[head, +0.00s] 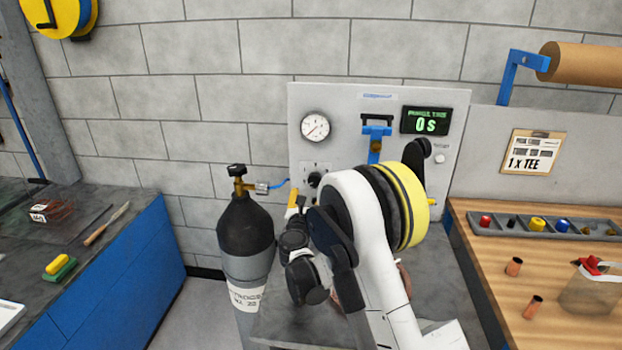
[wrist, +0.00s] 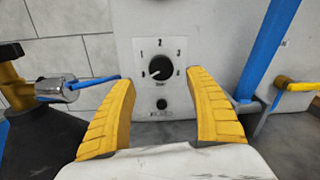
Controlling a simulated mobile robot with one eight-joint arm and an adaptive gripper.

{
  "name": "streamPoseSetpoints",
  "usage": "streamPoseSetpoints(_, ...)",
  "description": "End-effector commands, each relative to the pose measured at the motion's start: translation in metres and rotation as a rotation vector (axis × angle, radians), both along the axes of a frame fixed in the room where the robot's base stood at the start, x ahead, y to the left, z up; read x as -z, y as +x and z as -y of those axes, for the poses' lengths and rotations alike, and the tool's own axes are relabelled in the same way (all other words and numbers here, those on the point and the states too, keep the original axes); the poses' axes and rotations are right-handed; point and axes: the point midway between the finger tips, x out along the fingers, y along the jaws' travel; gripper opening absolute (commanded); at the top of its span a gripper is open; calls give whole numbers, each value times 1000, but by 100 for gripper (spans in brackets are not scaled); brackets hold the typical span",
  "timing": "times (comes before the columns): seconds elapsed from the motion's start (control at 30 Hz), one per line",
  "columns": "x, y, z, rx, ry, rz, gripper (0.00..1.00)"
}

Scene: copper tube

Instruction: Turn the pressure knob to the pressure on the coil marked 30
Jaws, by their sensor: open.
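The black pressure knob (wrist: 161,67) sits on a pale panel plate, with a number scale around it. Its white mark appears to point to the lower left. It also shows small in the head view (head: 314,180). My gripper (wrist: 160,80) is open, its two yellow fingers to the left and right of the knob in the picture. Contact with the knob cannot be seen. A reddish-brown coil (head: 62,214) with a white tag lies on the left bench; its marking is too small to read. The round gauge (head: 316,126) has a red needle pointing lower left.
A dark gas cylinder (head: 246,235) with a brass valve stands left of the panel. A wooden bench (head: 500,270) with copper pieces is at right.

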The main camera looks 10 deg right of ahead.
Motion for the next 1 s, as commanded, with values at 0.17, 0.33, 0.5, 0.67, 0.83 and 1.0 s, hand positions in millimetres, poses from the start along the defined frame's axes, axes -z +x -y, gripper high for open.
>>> streamPoseSetpoints(0.17, 3, 35, 14, 2, 3, 0, 64)
streamPoseSetpoints(0.33, 2, 64, 24, 2, 4, 1, 64)
streamPoseSetpoints(0.5, 1, 80, 30, 2, 5, 0, 64)
streamPoseSetpoints(0.67, 0, 85, 32, 1, 5, 0, 64)
streamPoseSetpoints(0.83, 0, 84, 31, 1, 5, 0, 64)
streamPoseSetpoints(1.0, 0, 84, 31, 1, 5, 0, 16)
